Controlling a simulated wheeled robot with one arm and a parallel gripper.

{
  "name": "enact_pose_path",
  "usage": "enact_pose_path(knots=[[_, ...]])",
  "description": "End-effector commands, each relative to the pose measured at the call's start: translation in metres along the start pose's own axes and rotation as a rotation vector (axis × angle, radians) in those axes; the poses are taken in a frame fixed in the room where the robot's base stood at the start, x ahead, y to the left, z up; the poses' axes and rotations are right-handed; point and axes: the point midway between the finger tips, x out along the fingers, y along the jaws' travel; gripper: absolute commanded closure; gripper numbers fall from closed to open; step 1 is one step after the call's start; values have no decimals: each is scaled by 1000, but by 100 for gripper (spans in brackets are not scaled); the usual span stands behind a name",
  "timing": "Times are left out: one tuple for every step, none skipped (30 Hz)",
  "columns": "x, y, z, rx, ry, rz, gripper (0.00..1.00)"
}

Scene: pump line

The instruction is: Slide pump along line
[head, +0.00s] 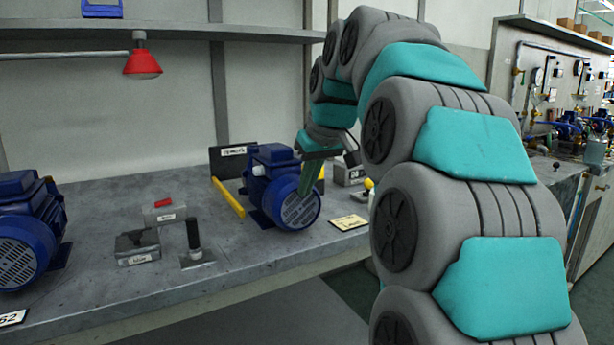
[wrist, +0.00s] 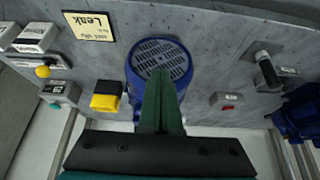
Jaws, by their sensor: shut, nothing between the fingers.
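A blue pump (head: 278,172) with a round grilled end stands on the grey bench, beside a yellow bar on its left. It also shows in the wrist view (wrist: 159,58), grille uppermost. My gripper (head: 304,190) is shut and empty, with its green fingers at the right side of the pump. In the wrist view the shut fingers (wrist: 160,76) overlap the pump's lower part. I cannot tell whether they touch it. A second blue pump (head: 30,230) stands at the far left of the bench; part of it shows at the right edge of the wrist view (wrist: 300,112).
The yellow bar (head: 228,197) lies on the bench. Further left are a black-handled post (head: 194,240), a grey block with a red switch (head: 163,212) and a dark box (head: 137,245). A yellow label (head: 349,222) lies right of the pump. A red lamp (head: 142,64) hangs above.

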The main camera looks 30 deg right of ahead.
Motion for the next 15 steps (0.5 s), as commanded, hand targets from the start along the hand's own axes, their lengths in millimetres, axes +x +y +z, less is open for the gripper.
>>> enact_pose_path(knots=[[8, 0, 5, 0, -2, -1, 100], [11, 0, 6, 0, -2, -1, 100], [15, 0, 8, 0, -3, -2, 100], [18, 0, 10, 0, -3, -2, 100], [21, -1, 12, 0, -4, -2, 100], [25, -1, 14, 0, -4, -2, 100], [28, -1, 15, 0, -4, -2, 100], [31, -1, 17, 0, -3, -2, 100], [34, 0, 19, 0, -3, -2, 100], [37, 0, 20, 0, -2, -2, 100], [40, 0, 22, 0, -2, -2, 100], [43, 0, 24, 0, -2, -2, 100], [46, 0, 25, 0, -2, -2, 100], [48, 0, 27, 0, -2, -2, 100], [52, 0, 28, 0, -2, -2, 100]])
